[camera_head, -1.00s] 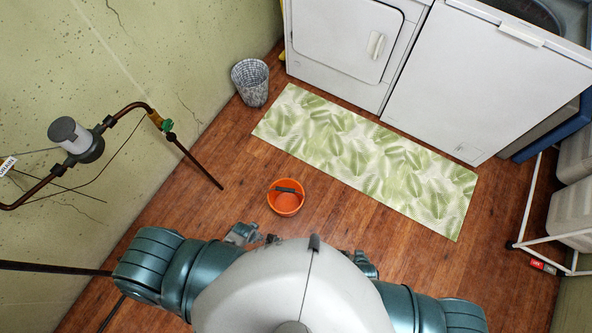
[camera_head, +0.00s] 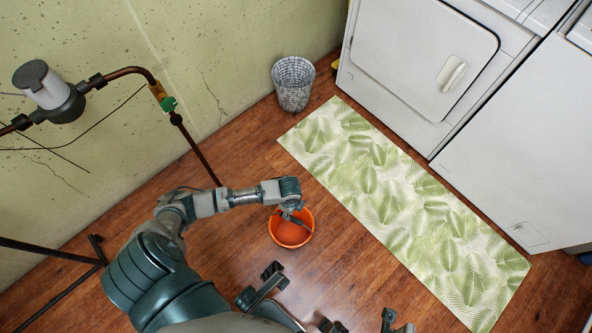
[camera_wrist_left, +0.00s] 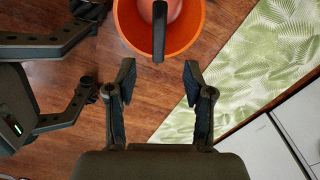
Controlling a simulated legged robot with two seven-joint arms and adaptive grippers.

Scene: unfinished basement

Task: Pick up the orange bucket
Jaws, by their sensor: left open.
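The orange bucket (camera_head: 291,233) stands on the wood floor just below my left wrist in the head view. In the left wrist view the bucket (camera_wrist_left: 192,42) is at the top, cut off by the edge, with a dark handle bar (camera_wrist_left: 160,35) across its near side. My left gripper (camera_wrist_left: 159,80) is open and empty, its fingertips just short of the bucket in that picture. In the head view my left gripper (camera_head: 291,212) hangs over the bucket, partly hidden by the wrist. My right gripper (camera_head: 298,302) is open and empty, lower in the picture.
A leaf-patterned mat (camera_head: 400,200) lies right of the bucket, before the white appliances (camera_head: 425,55). A grey wastebasket (camera_head: 293,85) stands by the wall. Floor around the bucket is clear.

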